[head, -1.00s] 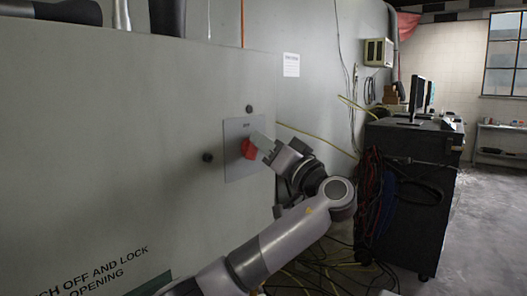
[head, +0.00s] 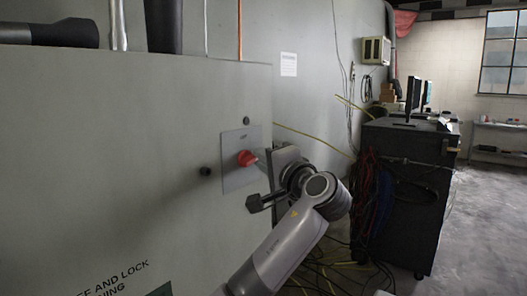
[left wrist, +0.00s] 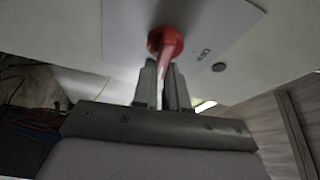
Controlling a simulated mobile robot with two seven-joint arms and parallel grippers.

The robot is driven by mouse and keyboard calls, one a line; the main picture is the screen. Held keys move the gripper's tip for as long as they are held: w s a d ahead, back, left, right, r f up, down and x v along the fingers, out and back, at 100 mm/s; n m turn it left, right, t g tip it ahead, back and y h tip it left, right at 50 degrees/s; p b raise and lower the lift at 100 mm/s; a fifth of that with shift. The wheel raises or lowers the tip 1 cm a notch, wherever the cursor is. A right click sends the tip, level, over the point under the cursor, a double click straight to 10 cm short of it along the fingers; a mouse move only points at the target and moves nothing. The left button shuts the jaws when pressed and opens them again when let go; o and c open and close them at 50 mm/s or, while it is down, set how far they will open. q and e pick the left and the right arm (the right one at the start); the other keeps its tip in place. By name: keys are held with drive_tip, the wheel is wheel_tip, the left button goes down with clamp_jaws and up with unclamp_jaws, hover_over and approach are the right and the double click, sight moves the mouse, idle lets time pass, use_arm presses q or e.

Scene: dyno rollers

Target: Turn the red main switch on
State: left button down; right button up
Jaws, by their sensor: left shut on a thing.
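The red main switch (head: 246,158) is a rotary knob on a light square plate (head: 232,180) on the grey cabinet's front. My left gripper (head: 261,162) is at the knob, coming from its right side, with its fingers partly blurred against the plate. In the left wrist view, the red handle (left wrist: 166,44) reaches down between the two fingertips (left wrist: 164,74), and the gripper is shut on it. A small dark label shows above the knob; its text is too small to read surely. My right gripper is not in view.
A black cart (head: 405,185) with monitors and hanging cables stands to the right. Loose cables lie on the floor below my arm. Floor at far right is clear.

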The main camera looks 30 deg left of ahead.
use_arm(q)
drive_tip(key=shift+f+m+h, duration=0.2)
drive_tip(key=shift+m+h, duration=0.2)
drive_tip(key=shift+m, duration=0.6)
drive_tip(key=shift+g, duration=0.3)
drive_tip(key=c, duration=1.2)
unclamp_jaws()
drive_tip(key=shift+o, duration=0.2)
drive_tip(key=b+v, duration=0.1)
drive_tip(key=v, duration=0.6)
drive_tip(key=shift+b, duration=0.3)
